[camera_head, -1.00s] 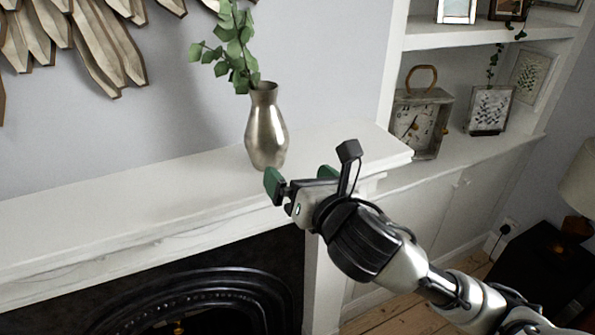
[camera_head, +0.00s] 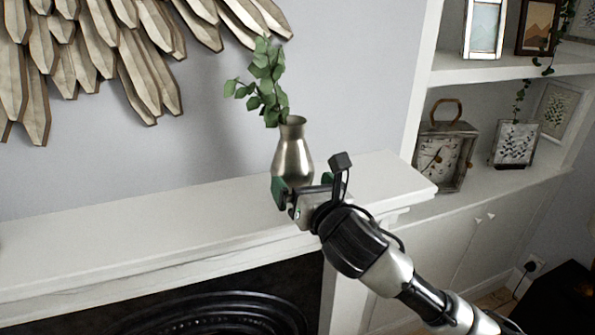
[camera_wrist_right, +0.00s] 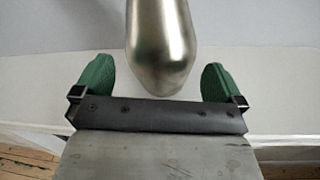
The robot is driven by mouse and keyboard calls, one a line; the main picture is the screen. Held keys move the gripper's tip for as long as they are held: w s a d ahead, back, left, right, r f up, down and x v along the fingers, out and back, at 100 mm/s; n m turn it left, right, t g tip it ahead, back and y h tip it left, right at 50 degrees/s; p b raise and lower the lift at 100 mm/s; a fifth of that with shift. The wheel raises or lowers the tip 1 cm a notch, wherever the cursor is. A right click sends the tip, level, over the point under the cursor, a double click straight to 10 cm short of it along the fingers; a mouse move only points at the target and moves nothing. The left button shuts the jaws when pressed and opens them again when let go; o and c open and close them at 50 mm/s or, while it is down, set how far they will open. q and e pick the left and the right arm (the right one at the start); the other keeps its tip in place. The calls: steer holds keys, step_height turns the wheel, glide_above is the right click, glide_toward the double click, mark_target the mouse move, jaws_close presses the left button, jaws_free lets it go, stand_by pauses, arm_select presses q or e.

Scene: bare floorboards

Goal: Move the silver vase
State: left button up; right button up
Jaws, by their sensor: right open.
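The silver vase (camera_head: 293,155) stands upright on the white mantel shelf (camera_head: 150,238), with green leafy stems (camera_head: 264,82) in its neck. My right gripper (camera_head: 303,186) is at the front of the vase, low on its body, and hides its base in the head view. In the right wrist view the vase (camera_wrist_right: 160,45) rises between and beyond the two green fingertips (camera_wrist_right: 156,82), with a gap on each side. The right gripper is open and holds nothing. My left gripper is not in view.
A clock (camera_head: 444,157) and framed pictures (camera_head: 515,144) stand on the alcove shelves at the right. A wooden wall decoration (camera_head: 130,50) hangs above the mantel. The mantel is clear left of the vase. The dark fireplace (camera_head: 230,305) lies below.

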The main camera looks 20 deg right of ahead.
steer(key=shift+w+a+p, duration=0.15)
steer(key=shift+w+p, duration=0.05)
steer(key=shift+w, duration=0.8)
steer(key=shift+w+a+p, duration=0.1)
steer(key=shift+w+p, duration=0.1)
steer(key=shift+w, duration=0.75)
steer(key=c, duration=1)
